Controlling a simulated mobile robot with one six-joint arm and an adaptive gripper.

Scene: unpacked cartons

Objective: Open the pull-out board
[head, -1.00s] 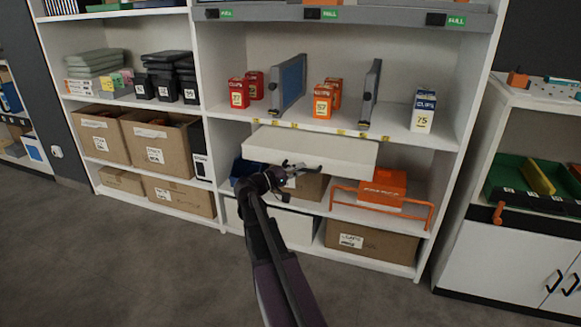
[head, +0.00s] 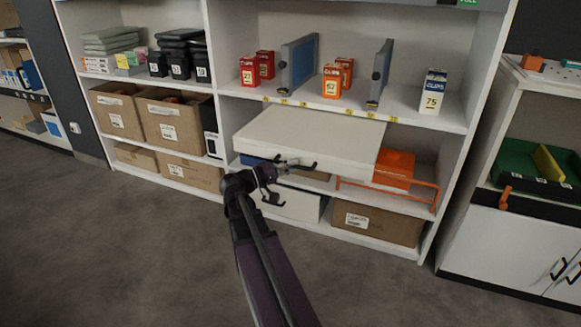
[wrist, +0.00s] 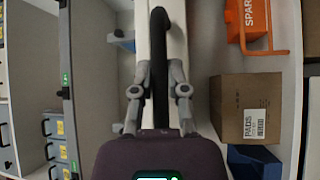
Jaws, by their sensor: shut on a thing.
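The pull-out board (head: 312,137) is a thick white slab sticking out of the middle shelf unit, with much of its top showing. Its front edge carries a dark handle, which shows in the wrist view (wrist: 158,50) as a black bar along the white board edge (wrist: 178,28). My gripper (head: 276,173) is at the board's front edge, left of its middle. In the wrist view my gripper (wrist: 158,78) has its two fingers closed around the black handle. How deep the board still sits in the shelf is hidden.
Above the board, a shelf holds red boxes (head: 249,71), an orange box (head: 332,81) and a white clips box (head: 432,92). An orange box (head: 394,168) with an orange rail (head: 410,191) sits below right. The grey floor (head: 120,260) in front is clear.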

